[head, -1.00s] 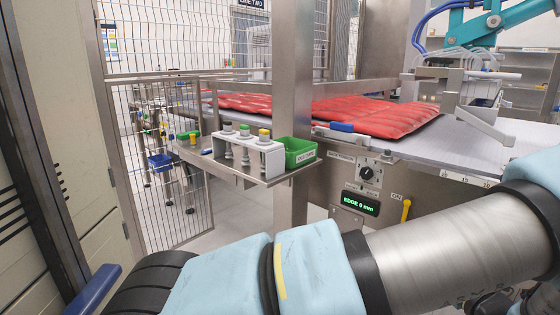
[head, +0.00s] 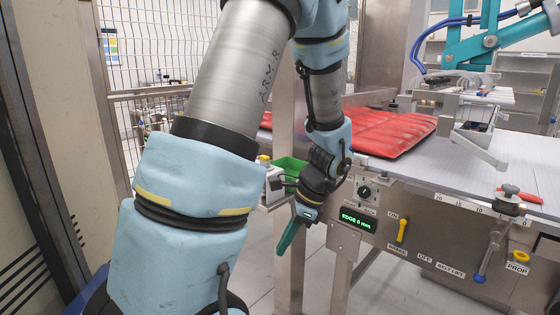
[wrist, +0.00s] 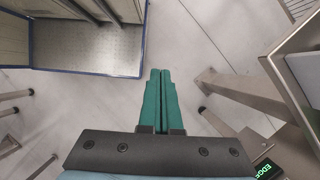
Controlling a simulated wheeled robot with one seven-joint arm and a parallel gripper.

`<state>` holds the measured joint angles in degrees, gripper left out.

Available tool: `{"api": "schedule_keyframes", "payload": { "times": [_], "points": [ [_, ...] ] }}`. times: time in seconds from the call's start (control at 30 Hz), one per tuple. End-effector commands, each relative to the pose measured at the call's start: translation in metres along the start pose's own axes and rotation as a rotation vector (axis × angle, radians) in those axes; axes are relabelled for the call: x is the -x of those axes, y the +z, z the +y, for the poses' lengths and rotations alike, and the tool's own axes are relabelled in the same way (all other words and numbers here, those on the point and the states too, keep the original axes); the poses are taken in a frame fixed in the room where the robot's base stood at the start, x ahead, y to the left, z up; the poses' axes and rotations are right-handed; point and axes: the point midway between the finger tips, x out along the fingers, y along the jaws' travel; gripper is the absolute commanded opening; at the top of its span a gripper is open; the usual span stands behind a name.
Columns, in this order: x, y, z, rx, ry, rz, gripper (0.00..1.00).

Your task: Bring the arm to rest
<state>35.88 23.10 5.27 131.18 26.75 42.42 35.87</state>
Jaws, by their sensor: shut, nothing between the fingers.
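My arm is folded up in the left and middle of the head view, with its wrist bent downward. My gripper (head: 283,247) hangs with its green fingers pointing down, in front of the machine's leg and left of the display panel. In the wrist view my gripper (wrist: 160,72) has its two green fingers side by side, shut and empty. The fingers touch nothing and have grey floor (wrist: 185,40) beneath them. The arm hides much of the shelf with the green bin.
Right of my gripper is the machine front with a display (head: 357,219) and a yellow switch (head: 402,230). Red pouches (head: 385,132) lie on the conveyor (head: 460,165). A green bin (head: 290,166) shows behind my wrist. A mesh fence (head: 150,50) stands behind; a cabinet (head: 45,120) is left.

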Motion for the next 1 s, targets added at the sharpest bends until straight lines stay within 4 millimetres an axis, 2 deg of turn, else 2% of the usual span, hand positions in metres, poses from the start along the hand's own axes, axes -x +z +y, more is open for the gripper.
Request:
{"api": "schedule_keyframes", "payload": {
  "times": [0.03, 0.2, 0.3, 0.4, 0.57, 1.0],
  "points": [
    [0.011, 0.021, 0.005, 0.186, 0.026, 0.073, 0.0],
    [0.033, 0.063, 0.017, 0.794, 0.109, 0.277, 0.0],
    [0.042, 0.082, 0.021, 1.089, 0.148, 0.362, 0.0],
    [0.049, 0.096, 0.023, 1.299, 0.175, 0.42, 0.0],
    [0.052, 0.106, 0.025, 1.452, 0.196, 0.46, 0.0],
    [0.052, 0.106, 0.025, 1.455, 0.196, 0.461, 0.0]
  ]
}}
